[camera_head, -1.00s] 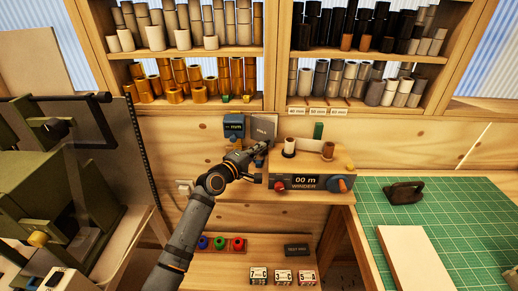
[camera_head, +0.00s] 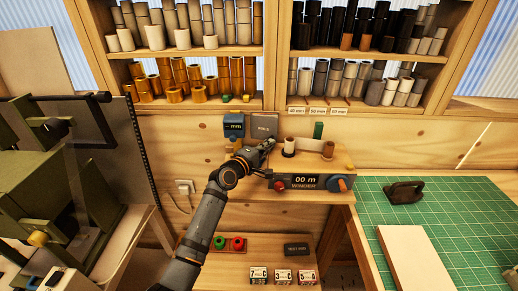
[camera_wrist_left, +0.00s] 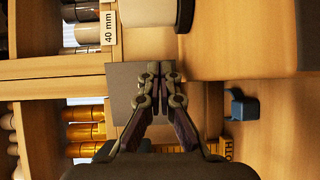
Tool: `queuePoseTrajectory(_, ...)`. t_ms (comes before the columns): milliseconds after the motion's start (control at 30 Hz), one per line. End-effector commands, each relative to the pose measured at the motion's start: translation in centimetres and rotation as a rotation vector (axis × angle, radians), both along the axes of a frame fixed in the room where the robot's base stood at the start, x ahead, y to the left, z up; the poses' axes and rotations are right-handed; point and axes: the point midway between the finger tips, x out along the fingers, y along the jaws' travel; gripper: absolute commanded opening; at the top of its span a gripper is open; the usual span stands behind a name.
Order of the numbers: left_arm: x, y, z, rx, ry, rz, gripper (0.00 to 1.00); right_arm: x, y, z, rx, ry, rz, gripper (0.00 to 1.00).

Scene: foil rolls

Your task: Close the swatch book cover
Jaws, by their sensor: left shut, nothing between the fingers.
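The swatch book's grey cover (camera_head: 264,125), with small lettering on it, stands upright against the back of the bench, beside the blue device marked mm. In the left wrist view the grey cover (camera_wrist_left: 122,88) lies behind my fingers. My left gripper (camera_head: 269,143) is shut and empty, in front of the cover's lower right part. In the left wrist view its fingertips (camera_wrist_left: 160,68) are together over the cover; I cannot tell whether they touch it. The rest of the swatch book is hidden behind my gripper and arm. My right gripper is not in view.
The winder (camera_head: 305,182) stands just right of my gripper, with rolls on top. The blue mm device (camera_head: 234,126) is to the left. Shelves of foil rolls hang above. A green cutting mat (camera_head: 450,215) lies at right. A blue knob-like part (camera_wrist_left: 243,106) shows in the wrist view.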

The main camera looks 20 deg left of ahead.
Motion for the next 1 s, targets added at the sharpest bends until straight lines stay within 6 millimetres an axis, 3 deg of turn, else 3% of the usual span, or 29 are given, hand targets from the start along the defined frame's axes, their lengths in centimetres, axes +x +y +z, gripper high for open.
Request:
queuePoseTrajectory(400,1.8,-1.0,0.0,0.0,-0.001,0.0,0.0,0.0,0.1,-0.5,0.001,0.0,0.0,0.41)
queuePoseTrajectory(1000,2.0,-1.1,0.0,0.0,0.0,0.0,0.0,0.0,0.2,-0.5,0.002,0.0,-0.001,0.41)
